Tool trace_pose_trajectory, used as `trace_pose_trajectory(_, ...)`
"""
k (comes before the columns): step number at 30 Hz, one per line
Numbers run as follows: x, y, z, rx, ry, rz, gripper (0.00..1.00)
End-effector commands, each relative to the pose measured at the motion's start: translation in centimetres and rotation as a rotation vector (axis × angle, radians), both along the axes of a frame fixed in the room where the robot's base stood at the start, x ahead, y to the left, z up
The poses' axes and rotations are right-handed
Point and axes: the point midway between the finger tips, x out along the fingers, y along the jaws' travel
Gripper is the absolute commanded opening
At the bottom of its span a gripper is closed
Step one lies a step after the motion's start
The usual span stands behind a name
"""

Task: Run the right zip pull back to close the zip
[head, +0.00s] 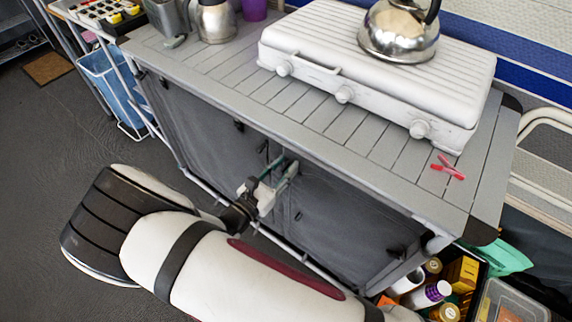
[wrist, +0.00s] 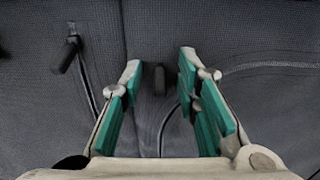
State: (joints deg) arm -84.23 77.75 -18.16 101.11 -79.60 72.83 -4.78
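The grey fabric cupboard front (head: 335,215) has curved zip lines. In the wrist view, a short dark pull (wrist: 159,80) hangs upright between my open fingertips in the picture, with a clear gap on each side; I cannot tell whether it is between them in depth. A zip line (wrist: 245,68) curves below it and away to the right. A second, longer dark pull (wrist: 68,53) hangs tilted at the left beside another zip line. My gripper (head: 286,168) has green-lined fingers (wrist: 160,68), open and empty, pointing at the cupboard front near its middle.
The slatted worktop (head: 370,140) overhangs the front and carries a white stove (head: 385,85), a kettle (head: 400,30) and a red peg-like item (head: 448,167). A blue bin (head: 108,85) stands left. Crates of goods (head: 430,293) stand right. The floor (head: 60,130) at left is clear.

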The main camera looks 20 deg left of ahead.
Motion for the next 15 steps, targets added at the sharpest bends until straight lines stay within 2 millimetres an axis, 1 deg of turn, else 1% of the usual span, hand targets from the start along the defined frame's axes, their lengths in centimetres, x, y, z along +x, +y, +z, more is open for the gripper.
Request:
trace_pose_trajectory(1,0.01,-0.01,0.00,0.000,0.000,0.000,0.25)
trace_pose_trajectory(4,0.01,-0.01,0.00,0.000,0.000,0.000,0.02)
trace_pose_trajectory(5,0.01,-0.01,0.00,0.000,0.000,0.000,0.00)
trace_pose_trajectory(12,0.02,-0.02,-0.03,0.000,0.000,-0.001,0.00)
trace_pose_trajectory(15,0.03,-0.01,-0.37,0.000,0.000,0.000,0.00)
